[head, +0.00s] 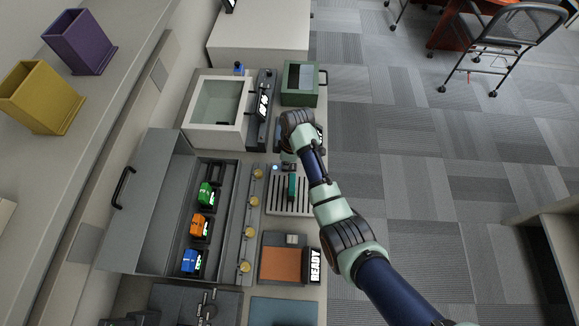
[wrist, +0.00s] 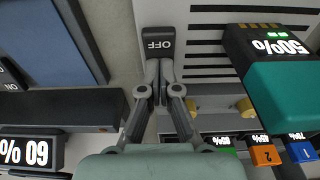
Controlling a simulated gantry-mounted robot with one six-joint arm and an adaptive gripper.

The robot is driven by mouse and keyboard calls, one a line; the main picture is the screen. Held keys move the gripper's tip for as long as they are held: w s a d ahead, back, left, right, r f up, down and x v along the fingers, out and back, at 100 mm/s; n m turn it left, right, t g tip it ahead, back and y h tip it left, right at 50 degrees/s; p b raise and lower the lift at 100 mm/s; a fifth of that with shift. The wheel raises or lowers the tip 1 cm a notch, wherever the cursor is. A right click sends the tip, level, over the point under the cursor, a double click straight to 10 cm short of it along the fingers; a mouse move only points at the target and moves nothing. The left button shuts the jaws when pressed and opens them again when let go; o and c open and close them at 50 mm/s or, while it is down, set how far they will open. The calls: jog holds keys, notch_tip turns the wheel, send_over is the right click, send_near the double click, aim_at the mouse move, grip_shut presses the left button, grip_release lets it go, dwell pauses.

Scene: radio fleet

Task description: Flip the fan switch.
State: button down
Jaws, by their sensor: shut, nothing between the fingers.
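A black rocker switch (wrist: 157,43) marked OFF sits at the edge of a pale slatted panel in the wrist view; I take it to be the fan switch. My gripper (wrist: 160,78) is shut and empty, its fingertips at the lower edge of the switch. I cannot tell whether they touch it. In the head view my gripper (head: 288,158) is over the far end of the slatted panel (head: 274,206), partly hidden by my wrist. A teal radio (wrist: 288,88) showing 50% lies on the slats, to the right of my gripper in the wrist view.
A grey open-lidded case (head: 150,215) holds green, orange and blue radios. A white bin (head: 190,125) and a green box (head: 300,95) stand farther back. An orange pad (head: 280,264) with a READY display is nearer. Another ON-marked switch (wrist: 10,80) shows in the wrist view.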

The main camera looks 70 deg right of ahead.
jog(key=shift+r+p, duration=3.45)
jog(key=shift+p, duration=0.2)
